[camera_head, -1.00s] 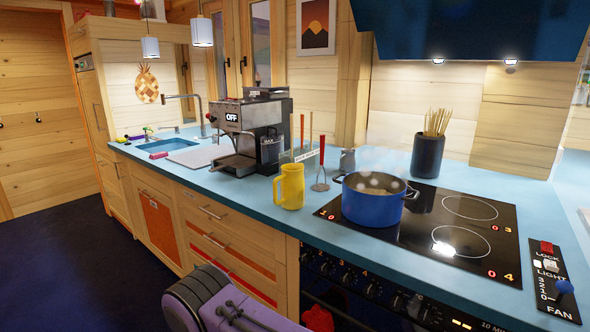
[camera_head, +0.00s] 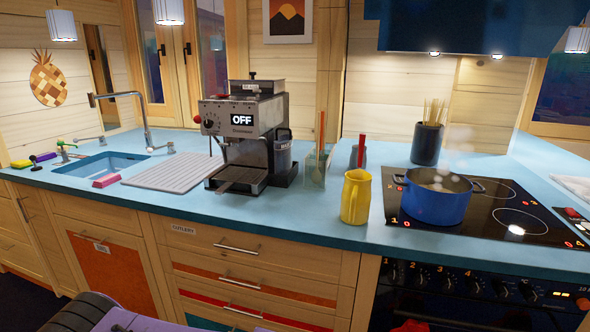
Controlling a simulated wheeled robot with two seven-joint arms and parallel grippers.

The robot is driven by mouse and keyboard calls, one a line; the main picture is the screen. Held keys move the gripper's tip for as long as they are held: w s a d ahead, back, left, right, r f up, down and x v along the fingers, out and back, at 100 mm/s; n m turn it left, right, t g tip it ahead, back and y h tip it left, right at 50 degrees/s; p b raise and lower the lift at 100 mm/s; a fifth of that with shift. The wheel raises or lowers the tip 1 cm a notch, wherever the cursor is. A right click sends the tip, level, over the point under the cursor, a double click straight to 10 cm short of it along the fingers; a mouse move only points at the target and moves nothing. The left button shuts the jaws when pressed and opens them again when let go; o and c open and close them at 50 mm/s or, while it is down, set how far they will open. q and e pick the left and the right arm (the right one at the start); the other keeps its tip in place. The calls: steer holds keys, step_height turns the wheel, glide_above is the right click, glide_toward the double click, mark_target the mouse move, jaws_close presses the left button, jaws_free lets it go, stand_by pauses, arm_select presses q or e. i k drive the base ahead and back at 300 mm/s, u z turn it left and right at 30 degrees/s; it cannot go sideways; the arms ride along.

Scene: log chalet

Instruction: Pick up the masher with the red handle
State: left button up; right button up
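The masher with the red handle (camera_head: 362,143) stands upright on the blue counter behind the yellow jug (camera_head: 356,197). Only its handle shows clearly; its lower end is hidden by the jug. A grey pitcher stands close behind the handle. Neither of my grippers is in view.
A blue pot (camera_head: 437,197) with steam sits on the black hob (camera_head: 500,230), right of the jug. The coffee machine (camera_head: 243,135) stands left of the utensil holder. A dark pot of skewers (camera_head: 427,143) is behind the hob. The front counter strip (camera_head: 290,228) is clear.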

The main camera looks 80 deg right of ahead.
mark_target(363, 135)
steer(key=i, duration=0.75)
steer(key=z, duration=2.95)
